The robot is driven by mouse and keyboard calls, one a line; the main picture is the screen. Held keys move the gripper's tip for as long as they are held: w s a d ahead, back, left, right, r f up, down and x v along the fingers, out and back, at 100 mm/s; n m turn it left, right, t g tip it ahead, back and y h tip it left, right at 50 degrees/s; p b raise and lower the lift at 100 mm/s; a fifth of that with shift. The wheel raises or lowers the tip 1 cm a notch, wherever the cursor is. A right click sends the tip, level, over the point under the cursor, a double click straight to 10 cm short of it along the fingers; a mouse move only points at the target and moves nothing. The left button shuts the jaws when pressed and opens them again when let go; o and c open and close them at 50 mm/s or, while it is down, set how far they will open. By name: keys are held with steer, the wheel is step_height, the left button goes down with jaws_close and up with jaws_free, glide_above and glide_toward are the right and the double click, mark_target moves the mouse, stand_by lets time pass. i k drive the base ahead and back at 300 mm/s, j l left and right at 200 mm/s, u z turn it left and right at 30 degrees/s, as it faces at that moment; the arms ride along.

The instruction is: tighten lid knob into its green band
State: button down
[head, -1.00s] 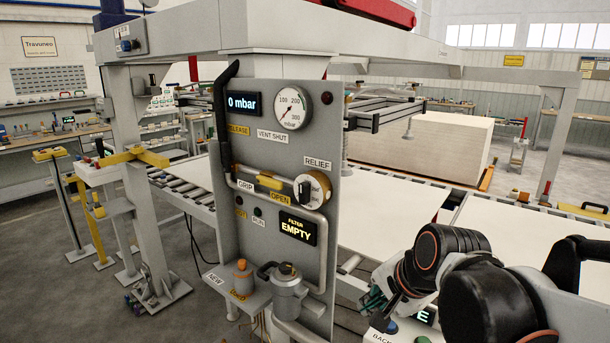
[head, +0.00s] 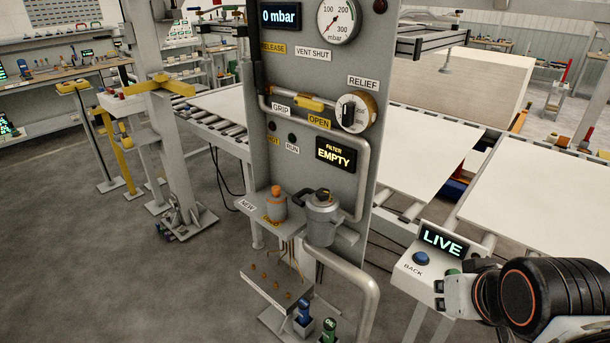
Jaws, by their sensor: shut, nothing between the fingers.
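The grey filter canister (head: 321,222) stands on a small shelf at the lower part of the grey panel. Its lid carries a small dark knob (head: 323,194), with a black handle at the left of the lid. A green band on the knob is too small to make out. My gripper (head: 446,297) is at the lower right, beside the LIVE console and well to the right of the canister. It is shut and empty; its fingers are hardly distinguishable beside the black wrist joint.
An orange-topped filter (head: 277,205) stands left of the canister. The panel (head: 300,80) reads 0 mbar and FILTER EMPTY. A grey pipe (head: 355,275) bends below the canister. The LIVE console (head: 428,262) stands between the canister and my arm. White sheets (head: 420,165) lie on rollers behind.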

mark_target(322, 193)
steer(key=i+j+z, duration=0.1)
steer(key=j, duration=0.45)
steer(key=i+j, duration=0.1)
steer(key=j, duration=0.45)
steer(key=i+j+z, duration=0.15)
steer(key=j, duration=0.45)
